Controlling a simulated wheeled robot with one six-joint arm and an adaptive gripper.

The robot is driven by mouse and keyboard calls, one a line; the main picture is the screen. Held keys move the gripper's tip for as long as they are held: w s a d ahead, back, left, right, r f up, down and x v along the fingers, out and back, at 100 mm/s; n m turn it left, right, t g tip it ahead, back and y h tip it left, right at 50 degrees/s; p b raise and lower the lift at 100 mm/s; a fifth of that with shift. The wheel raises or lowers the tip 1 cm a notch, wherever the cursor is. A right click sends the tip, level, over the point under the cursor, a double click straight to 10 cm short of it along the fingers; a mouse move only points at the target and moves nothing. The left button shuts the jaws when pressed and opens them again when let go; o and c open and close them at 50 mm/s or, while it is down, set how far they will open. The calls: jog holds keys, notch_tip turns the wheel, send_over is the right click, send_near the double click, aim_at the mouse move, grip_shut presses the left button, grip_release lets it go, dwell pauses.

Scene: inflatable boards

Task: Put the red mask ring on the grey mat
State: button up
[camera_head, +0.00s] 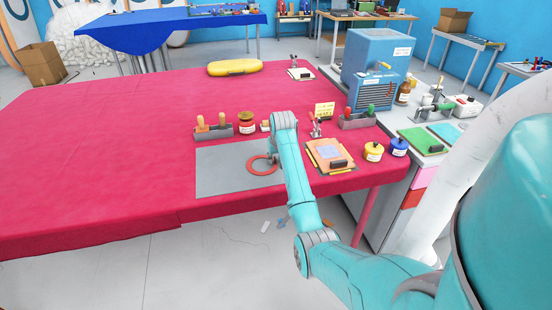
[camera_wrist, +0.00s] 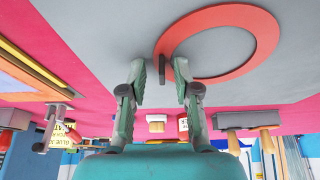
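The red mask ring (camera_head: 250,166) lies on the grey mat (camera_head: 218,172), near the mat's right side in the head view. In the wrist view the ring (camera_wrist: 266,38) looks flat against the mat (camera_wrist: 95,25), and a small dark tab shows on its near edge. My gripper (camera_wrist: 160,80) is open, with a clear gap between its fingers. The fingertips are close to the ring's tabbed edge, and the tab appears between them. Contact between fingers and ring cannot be told. In the head view my arm hides most of the gripper.
A grey holder with wooden-handled tools (camera_head: 213,131) and a red-labelled jar (camera_head: 246,123) stand behind the mat. A board with papers (camera_head: 330,156), a yellow jar (camera_head: 373,152) and a blue jar (camera_head: 398,147) stand right. The red-covered table (camera_head: 100,150) is clear to the left.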

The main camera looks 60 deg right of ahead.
jog(key=v, duration=1.2)
jog(key=shift+r, duration=0.2)
jog(key=shift+w, duration=0.1)
